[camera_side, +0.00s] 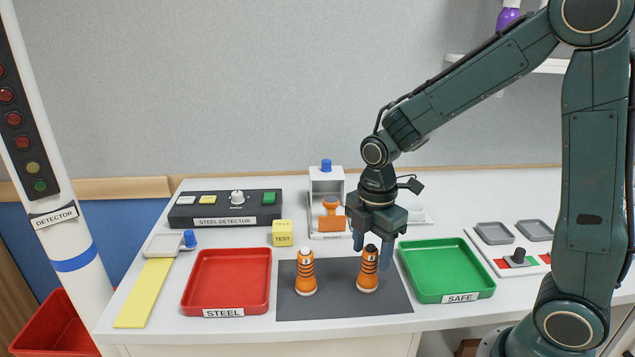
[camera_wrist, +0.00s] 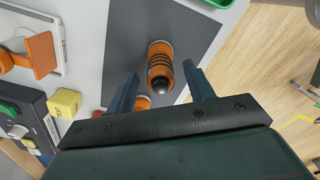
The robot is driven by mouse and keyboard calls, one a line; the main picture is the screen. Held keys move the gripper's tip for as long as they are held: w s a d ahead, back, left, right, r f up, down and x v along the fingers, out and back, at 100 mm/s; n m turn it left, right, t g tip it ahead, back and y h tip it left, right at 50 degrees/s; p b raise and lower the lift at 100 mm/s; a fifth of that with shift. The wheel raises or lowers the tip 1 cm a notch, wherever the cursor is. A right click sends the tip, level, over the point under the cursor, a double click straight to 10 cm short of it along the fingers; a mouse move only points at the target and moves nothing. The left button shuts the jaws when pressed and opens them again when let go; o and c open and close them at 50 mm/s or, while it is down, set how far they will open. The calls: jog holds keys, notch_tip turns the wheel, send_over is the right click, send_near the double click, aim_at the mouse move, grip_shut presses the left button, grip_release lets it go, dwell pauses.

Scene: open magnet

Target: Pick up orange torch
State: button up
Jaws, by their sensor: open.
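Two orange torches with black bands stand upright on a dark grey mat (camera_side: 335,298). The left torch (camera_side: 306,275) has a whitish top. The right torch (camera_side: 368,280) has a dark top. My gripper (camera_side: 372,250) points down over the right torch, with its fingers apart on either side of the torch's top. In the wrist view, a dark-topped torch (camera_wrist: 160,62) shows between the open fingertips, and I see no contact. Part of another orange torch (camera_wrist: 143,102) shows there, mostly hidden by my gripper.
A red tray (camera_side: 188,294) marked STEEL is left of the mat. A green tray (camera_side: 486,281) marked SAFE is close on the right. Behind are a steel detector box (camera_side: 225,210), a yellow TEST block (camera_side: 282,233) and a magnet stand (camera_side: 326,182).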

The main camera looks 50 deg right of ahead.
aim_at(370, 262)
jog(key=shift+f, duration=1.9)
jog(key=c, duration=1.1)
